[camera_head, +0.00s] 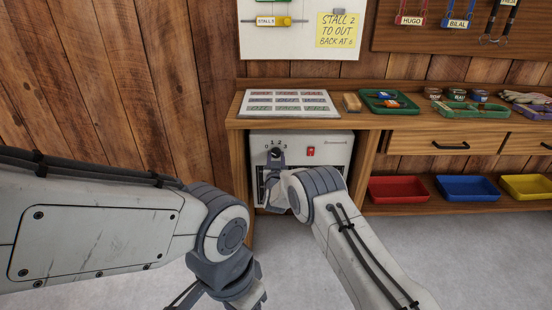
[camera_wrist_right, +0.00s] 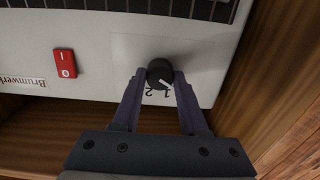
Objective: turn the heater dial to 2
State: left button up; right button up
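The white heater (camera_head: 325,165) stands under the bench, and its black dial (camera_wrist_right: 160,74) shows in the right wrist view. The dial's white pointer line points down and right in that view, close to the upside-down numeral 1; the 2 is to the left of the 1. The right gripper (camera_wrist_right: 160,76) has one finger on each side of the dial, and both tips appear to touch its rim.
A red switch (camera_wrist_right: 65,64) sits on the heater panel beside the dial. A wooden bench side (camera_wrist_right: 262,70) is close to the right gripper. The bench holds a white chart board (camera_head: 288,104) and a green tray (camera_head: 388,105). Red (camera_head: 399,190) and blue (camera_head: 467,189) bins are on the lower shelf.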

jog(key=shift+m, duration=0.3)
grip_shut()
jog(key=m+b, duration=0.1)
jog(key=m, duration=0.2)
jog(key=shift+f, duration=0.1)
jog(key=m+b, duration=0.2)
jog(key=m, duration=0.2)
jog(key=m+b, duration=0.1)
jog(key=m, duration=0.3)
jog(key=shift+b, duration=0.3)
jog(key=shift+m+b, duration=0.95)
jog(key=shift+m, duration=1.15)
jog(key=o, duration=1.1)
grip_release()
